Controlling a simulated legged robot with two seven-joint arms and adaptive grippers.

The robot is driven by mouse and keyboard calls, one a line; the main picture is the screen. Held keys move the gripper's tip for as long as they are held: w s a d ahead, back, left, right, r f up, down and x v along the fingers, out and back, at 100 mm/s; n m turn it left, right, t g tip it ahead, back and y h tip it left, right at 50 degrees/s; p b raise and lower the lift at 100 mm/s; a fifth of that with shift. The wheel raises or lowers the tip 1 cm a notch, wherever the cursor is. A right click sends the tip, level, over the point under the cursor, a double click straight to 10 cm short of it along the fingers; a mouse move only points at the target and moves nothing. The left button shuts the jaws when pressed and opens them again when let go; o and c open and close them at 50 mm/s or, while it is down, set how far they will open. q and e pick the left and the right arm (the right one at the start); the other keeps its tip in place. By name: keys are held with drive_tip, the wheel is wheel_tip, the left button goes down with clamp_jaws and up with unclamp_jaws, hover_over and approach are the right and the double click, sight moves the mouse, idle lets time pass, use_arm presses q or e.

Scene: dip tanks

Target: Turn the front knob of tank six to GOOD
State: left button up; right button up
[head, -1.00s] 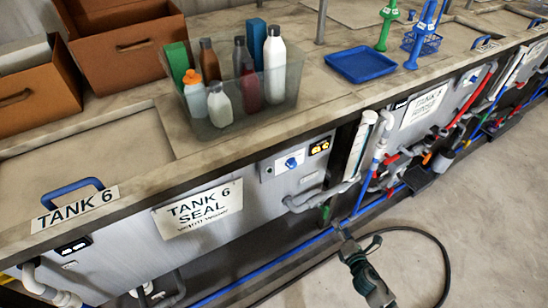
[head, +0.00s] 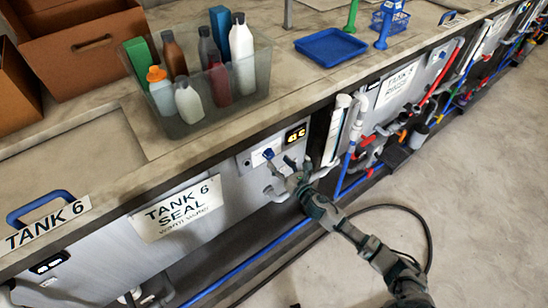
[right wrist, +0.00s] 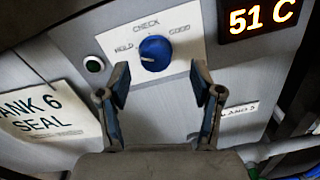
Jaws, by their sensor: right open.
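The blue front knob (head: 268,153) of tank six sits on a pale plate on the tank's front panel. It shows larger in the right wrist view (right wrist: 155,53), under the word CHECK, with HOLD to its left and GOOD to its right. I cannot tell for certain which word its mark points at. My right gripper (head: 287,168) is open and empty in front of the panel. In the right wrist view its fingertips (right wrist: 160,76) are spread, one to each side below the knob, and appear apart from it. My left gripper is out of view.
The TANK 6 SEAL sign (head: 178,208) hangs further left. Grey pipes (head: 325,168) run close by on the right. A bottle bin (head: 245,92) stands above.

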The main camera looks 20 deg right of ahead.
sight(271, 156)
drive_tip(key=x, duration=0.2)
drive_tip(key=shift+w+a, duration=0.2)
drive_tip(key=shift+w, duration=0.1)
drive_tip(key=shift+w+a, duration=0.25)
drive_tip(key=shift+w, duration=0.05)
drive_tip(key=shift+w+a, duration=0.2)
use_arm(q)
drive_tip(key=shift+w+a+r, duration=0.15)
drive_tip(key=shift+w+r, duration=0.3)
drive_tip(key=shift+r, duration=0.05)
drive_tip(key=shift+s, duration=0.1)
use_arm(e)
drive_tip(key=shift+d, duration=0.25)
drive_tip(key=c, duration=1.1)
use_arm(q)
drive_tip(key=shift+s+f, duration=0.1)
use_arm(e)
drive_tip(key=shift+c, duration=0.2)
